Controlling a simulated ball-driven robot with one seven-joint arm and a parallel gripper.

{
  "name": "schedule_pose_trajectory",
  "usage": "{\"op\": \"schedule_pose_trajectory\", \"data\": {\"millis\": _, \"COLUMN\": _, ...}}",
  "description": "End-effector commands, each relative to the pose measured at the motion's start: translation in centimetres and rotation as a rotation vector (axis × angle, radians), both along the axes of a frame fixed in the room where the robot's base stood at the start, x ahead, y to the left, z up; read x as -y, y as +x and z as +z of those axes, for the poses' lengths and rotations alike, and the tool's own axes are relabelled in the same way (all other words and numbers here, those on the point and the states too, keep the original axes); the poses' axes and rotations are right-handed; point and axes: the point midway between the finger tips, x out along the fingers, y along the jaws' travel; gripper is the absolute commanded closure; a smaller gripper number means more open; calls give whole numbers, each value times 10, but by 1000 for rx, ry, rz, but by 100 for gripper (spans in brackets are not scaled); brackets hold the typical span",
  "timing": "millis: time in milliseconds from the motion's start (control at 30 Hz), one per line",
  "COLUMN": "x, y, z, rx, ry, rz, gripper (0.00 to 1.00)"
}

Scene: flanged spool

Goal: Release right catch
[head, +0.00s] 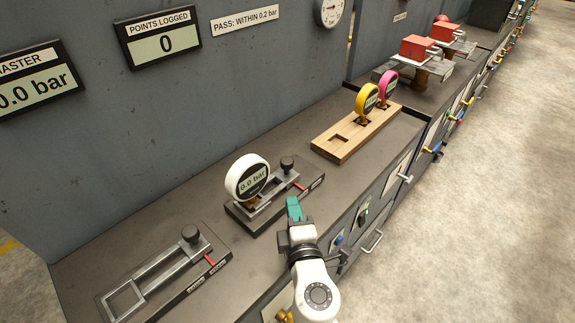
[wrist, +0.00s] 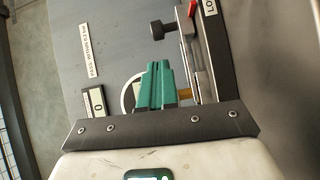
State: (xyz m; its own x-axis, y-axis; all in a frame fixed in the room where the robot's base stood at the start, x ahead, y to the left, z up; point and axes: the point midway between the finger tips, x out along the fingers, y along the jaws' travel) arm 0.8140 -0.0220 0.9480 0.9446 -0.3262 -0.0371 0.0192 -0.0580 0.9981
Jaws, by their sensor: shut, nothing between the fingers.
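The right catch fixture (head: 240,216) sits on the dark bench with a white round gauge (head: 248,177) reading 0.0 bar seated in it. At its far end are a black knob (head: 287,163) and a red lever (head: 298,186). The knob (wrist: 158,31) and red lever (wrist: 191,8) also show in the wrist view. My gripper (head: 293,203) has teal fingers, shut and empty, just right of the fixture in the head view, apart from the knob. In the wrist view my gripper (wrist: 161,72) partly hides the white gauge.
A left fixture (head: 130,300) with its own knob (head: 190,233) and red lever (head: 209,260) stands empty of a gauge. A wooden rack (head: 338,147) holds a yellow gauge (head: 367,98) and a pink gauge (head: 388,83). A grey wall panel rises behind the bench.

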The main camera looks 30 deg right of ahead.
Motion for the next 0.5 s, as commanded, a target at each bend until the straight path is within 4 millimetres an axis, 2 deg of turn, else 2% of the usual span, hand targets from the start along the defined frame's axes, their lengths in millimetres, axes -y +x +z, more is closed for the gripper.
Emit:
{"op": "schedule_pose_trajectory", "data": {"millis": 133, "x": -7, "y": 3, "z": 1, "rx": 1, "ry": -25, "rz": 24, "gripper": 100}}
{"op": "schedule_pose_trajectory", "data": {"millis": 500, "x": -5, "y": 7, "z": 2, "rx": 3, "ry": -23, "rz": 21, "gripper": 100}}
